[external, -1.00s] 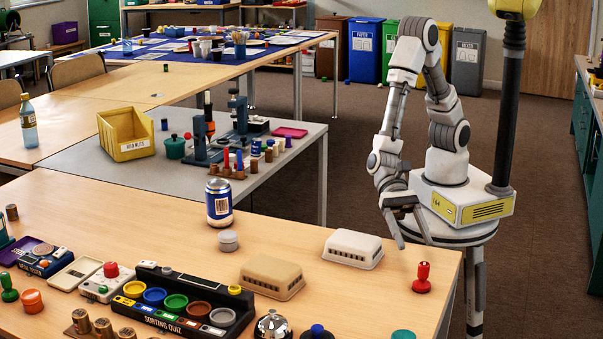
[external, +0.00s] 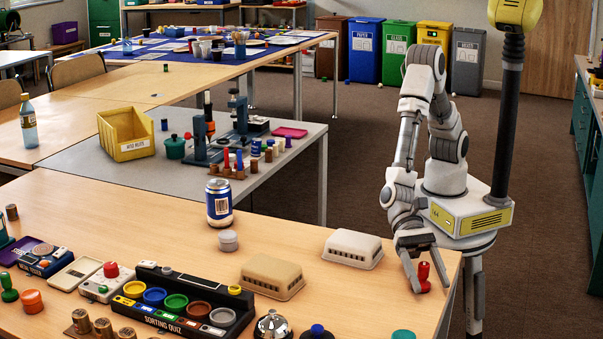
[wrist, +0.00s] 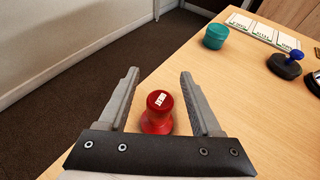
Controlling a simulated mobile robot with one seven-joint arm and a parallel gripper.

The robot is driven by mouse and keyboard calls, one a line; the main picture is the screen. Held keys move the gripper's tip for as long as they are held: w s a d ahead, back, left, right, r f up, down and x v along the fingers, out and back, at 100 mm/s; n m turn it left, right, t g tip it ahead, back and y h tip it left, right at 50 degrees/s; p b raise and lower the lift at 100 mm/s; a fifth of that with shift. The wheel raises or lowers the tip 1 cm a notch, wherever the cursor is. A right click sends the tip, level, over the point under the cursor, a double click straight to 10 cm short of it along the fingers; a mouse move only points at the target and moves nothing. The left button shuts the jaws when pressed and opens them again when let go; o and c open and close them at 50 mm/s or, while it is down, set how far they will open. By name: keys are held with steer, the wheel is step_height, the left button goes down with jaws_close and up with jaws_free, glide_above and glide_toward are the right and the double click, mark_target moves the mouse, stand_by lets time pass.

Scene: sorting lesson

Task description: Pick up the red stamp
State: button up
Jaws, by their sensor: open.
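The red stamp (external: 424,275) stands upright on the wooden table near its right edge. In the wrist view the red stamp (wrist: 158,112) stands between my two fingers, its round top with a white label facing the camera. My gripper (external: 428,276) is open, with one finger on each side of the stamp. In the wrist view my gripper (wrist: 157,85) shows a gap between each finger and the stamp.
A white slotted box (external: 353,249) stands to the left of the stamp. A teal lid-like piece (wrist: 215,36) and a blue-handled black stamp (wrist: 288,60) stand farther along the table. The table's edge runs close by, with floor beyond.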

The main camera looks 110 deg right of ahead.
jaws_close()
steer(key=shift+r, duration=0.1)
stand_by(0.3)
